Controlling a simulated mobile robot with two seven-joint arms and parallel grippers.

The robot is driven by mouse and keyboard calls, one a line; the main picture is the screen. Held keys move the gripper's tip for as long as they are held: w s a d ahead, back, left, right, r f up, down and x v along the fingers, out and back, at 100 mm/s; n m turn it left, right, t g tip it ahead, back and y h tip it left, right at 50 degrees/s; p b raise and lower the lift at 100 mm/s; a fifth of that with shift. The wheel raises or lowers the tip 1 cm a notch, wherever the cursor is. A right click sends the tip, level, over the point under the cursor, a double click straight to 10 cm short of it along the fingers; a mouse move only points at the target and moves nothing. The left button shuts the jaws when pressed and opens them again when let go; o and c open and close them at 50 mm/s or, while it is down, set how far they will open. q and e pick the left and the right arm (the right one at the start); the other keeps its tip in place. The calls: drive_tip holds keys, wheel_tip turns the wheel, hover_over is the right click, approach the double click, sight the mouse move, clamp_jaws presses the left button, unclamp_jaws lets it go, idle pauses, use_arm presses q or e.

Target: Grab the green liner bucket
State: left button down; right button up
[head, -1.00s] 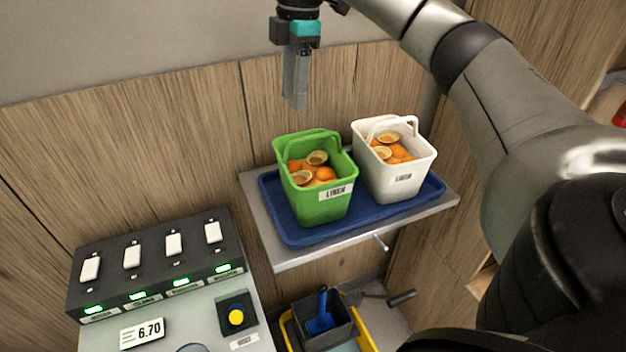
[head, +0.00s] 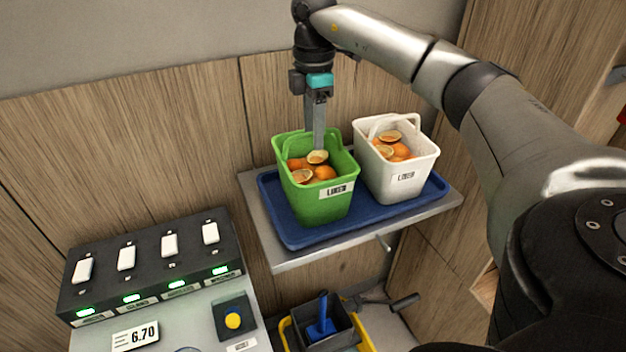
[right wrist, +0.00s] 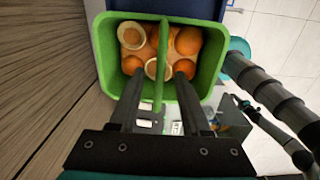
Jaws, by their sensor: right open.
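The green liner bucket (head: 325,205) holds oranges and cut orange halves and stands upright on the left of a blue tray (head: 292,238). My right gripper (head: 318,146) points down over the bucket's back part, with its fingertips near the rim and the fruit. In the right wrist view my right gripper (right wrist: 158,76) is open. The bucket's green handle (right wrist: 160,60) runs between the two fingers with a gap on each side. The bucket (right wrist: 97,55) lies below the fingers. My left gripper is not in view.
A white bucket (head: 400,188) of oranges stands close on the right on the same tray. The tray rests on a grey shelf (head: 285,264) against a wood-panelled wall. A switch panel (head: 150,262) is at lower left. A dark bin (head: 325,333) is below the shelf.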

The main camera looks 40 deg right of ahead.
wheel_tip(320, 180, down, 4)
drive_tip(key=shift+f, duration=0.1)
drive_tip(key=shift+c, duration=0.4)
clamp_jaws()
idle(1.1)
